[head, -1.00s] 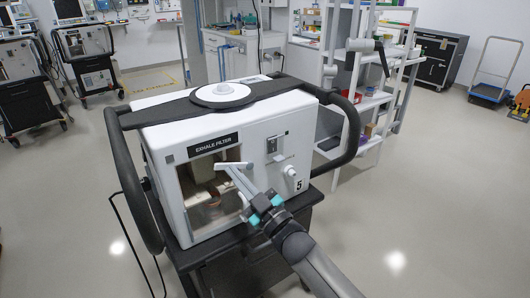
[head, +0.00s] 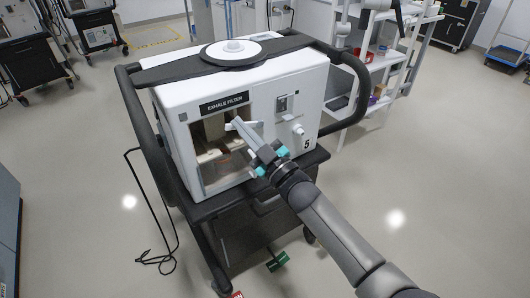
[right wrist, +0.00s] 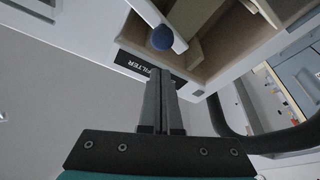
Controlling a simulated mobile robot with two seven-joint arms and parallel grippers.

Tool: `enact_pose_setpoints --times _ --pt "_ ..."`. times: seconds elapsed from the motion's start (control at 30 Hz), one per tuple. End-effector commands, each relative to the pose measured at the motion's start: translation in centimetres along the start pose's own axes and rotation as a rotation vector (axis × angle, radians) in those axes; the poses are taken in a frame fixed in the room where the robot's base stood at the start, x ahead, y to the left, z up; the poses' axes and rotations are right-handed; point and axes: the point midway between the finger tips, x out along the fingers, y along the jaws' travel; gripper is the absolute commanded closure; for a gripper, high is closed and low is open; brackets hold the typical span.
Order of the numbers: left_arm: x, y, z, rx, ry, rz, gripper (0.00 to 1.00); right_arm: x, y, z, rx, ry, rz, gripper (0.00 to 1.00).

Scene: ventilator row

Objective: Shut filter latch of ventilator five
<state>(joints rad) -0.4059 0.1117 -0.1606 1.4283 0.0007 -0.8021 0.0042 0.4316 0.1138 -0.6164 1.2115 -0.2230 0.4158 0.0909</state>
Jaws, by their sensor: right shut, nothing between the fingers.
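Ventilator five (head: 305,110) is a white box on a dark cart, with a "5" on its front. Its exhale filter bay (head: 195,150) is an open-looking recess under the "EXHALE FILTER" label (head: 224,102). In the right wrist view a white lever with a dark blue ball knob (right wrist: 163,37) crosses the bay; I take it for the filter latch. My right gripper (head: 238,124) is shut and empty, fingertips at the upper part of the bay. In the wrist view its fingertips (right wrist: 164,74) are close to the knob and label; contact is unclear. My left gripper is out of view.
A black handle rail (head: 357,95) curves around the ventilator's right side. A dark cable (head: 135,195) hangs at its left to the floor. White shelving (head: 385,60) stands behind on the right.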

Motion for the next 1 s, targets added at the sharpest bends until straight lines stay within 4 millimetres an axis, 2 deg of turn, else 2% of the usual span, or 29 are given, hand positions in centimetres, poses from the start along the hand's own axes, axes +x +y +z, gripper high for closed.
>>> enact_pose_setpoints --times 0.17,0.7,0.83,1.0 --pt "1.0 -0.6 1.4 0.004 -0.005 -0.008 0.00 0.4 0.6 -0.9 -0.002 0.000 0.000 1.00" --pt "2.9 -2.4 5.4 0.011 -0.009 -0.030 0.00 -8.2 0.1 -0.8 -0.001 -0.003 0.000 1.00" --pt "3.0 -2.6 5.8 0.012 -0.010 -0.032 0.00 -9.3 0.0 -0.8 -0.001 0.000 0.000 1.00" --pt "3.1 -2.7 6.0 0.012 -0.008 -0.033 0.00 -9.7 0.0 -0.8 -0.001 0.001 0.000 1.00"
